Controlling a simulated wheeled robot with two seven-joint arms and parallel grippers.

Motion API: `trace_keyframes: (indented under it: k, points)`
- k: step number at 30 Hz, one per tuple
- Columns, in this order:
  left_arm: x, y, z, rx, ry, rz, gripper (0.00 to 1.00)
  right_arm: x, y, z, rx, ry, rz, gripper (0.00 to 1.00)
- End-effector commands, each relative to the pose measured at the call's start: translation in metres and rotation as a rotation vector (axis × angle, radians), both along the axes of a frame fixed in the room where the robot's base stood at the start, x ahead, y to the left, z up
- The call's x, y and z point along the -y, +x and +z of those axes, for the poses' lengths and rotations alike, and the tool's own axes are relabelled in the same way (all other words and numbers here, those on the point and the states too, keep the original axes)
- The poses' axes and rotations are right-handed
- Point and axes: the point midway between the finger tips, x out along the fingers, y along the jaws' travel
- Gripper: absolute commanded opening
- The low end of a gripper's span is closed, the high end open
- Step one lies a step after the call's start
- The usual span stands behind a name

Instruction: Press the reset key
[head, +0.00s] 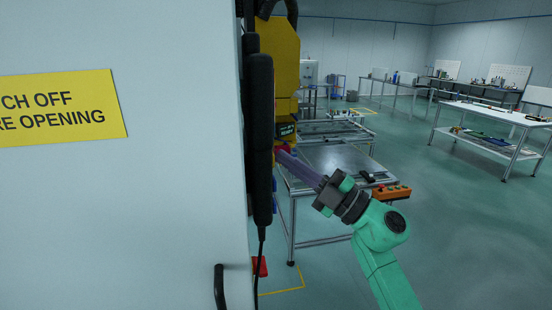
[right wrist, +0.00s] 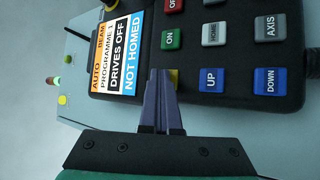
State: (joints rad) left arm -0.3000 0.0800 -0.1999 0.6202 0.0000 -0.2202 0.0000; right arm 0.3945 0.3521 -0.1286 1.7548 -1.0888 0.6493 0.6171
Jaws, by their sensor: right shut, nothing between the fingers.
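A black pendant (right wrist: 235,100) with a lit display (right wrist: 122,52) and several coloured keys fills the right wrist view. The display reads DRIVES OFF and NOT HOMED. I see a green ON key (right wrist: 171,39), a grey HOME key (right wrist: 213,34) and a blue UP key (right wrist: 212,79). A yellow key (right wrist: 175,74) is mostly hidden behind my fingertips and its label cannot be read. My right gripper (right wrist: 161,72) is shut and empty, its tips over that key; I cannot tell whether they touch. In the head view the right gripper (head: 280,153) reaches behind the pendant's edge (head: 260,140).
A pale cabinet (head: 120,210) with a yellow warning sign (head: 62,107) fills the left of the head view. A cable (head: 259,255) hangs from the pendant. A yellow machine (head: 278,65) and a metal table (head: 335,160) stand behind. Open floor lies to the right.

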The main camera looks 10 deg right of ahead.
Motion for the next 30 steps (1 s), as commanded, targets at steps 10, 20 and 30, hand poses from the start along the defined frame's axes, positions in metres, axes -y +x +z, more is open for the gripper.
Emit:
trace_keyframes:
  k: [10,20,30]
  points:
    - [0.0,0.0,-0.002,0.0,0.0,0.0,0.45,0.015,0.001,-0.001,0.0,-0.002,0.001,0.0]
    - [0.0,0.0,-0.002,0.0,0.0,0.0,0.45,0.018,0.001,0.0,0.0,-0.001,0.0,0.0]
    - [0.0,0.0,-0.009,0.0,0.0,0.0,0.45,0.049,0.003,-0.001,0.0,-0.001,-0.001,0.0]
